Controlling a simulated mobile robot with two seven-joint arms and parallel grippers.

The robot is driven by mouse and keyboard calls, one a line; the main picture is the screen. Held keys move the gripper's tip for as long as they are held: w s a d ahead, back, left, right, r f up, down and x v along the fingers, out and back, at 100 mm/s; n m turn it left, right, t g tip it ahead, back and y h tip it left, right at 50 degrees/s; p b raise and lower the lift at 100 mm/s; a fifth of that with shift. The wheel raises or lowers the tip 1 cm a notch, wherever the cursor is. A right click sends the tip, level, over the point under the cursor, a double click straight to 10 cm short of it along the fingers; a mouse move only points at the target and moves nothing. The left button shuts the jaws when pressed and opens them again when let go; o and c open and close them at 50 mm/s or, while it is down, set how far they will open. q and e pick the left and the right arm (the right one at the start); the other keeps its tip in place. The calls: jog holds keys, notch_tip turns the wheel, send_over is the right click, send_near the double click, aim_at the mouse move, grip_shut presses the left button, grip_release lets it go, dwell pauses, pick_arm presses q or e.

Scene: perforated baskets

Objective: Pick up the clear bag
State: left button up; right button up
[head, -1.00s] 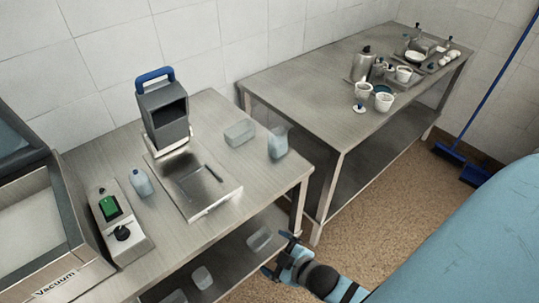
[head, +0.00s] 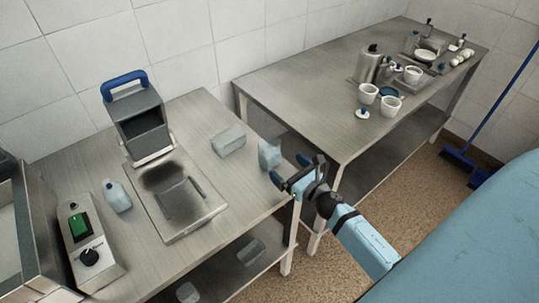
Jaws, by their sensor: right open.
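A clear, bluish bag (head: 268,155) stands upright near the right edge of the near steel table (head: 215,107). My right gripper (head: 289,169) is open, just to the right of this bag at the table's edge. Its fingertips point toward the bag, and I see nothing between them. I cannot tell whether a fingertip touches the bag. Another small clear bag-like item (head: 117,196) with a dark top stands at the left of the table. My left gripper is not in view.
A clear box-like container (head: 228,141) lies left of the bag. A scale-like plate (head: 208,208) and a dark device with a blue handle (head: 139,117) stand further left. A second table (head: 300,85) holds cups and a kettle. Clear items lie on the lower shelf.

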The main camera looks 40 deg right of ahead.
aim_at(275, 156)
jog(key=w, duration=0.4)
jog(key=shift+w+a+p, duration=0.15)
jog(key=shift+w+p, duration=0.1)
jog(key=shift+p, duration=0.1)
jog(key=w+p, duration=0.1)
jog(key=w, duration=0.3)
jog(key=shift+w+f, duration=0.15)
jog(key=shift+f, duration=0.05)
jog(key=shift+w+f, duration=0.1)
jog(key=shift+w, duration=0.35)
jog(key=c, duration=0.9)
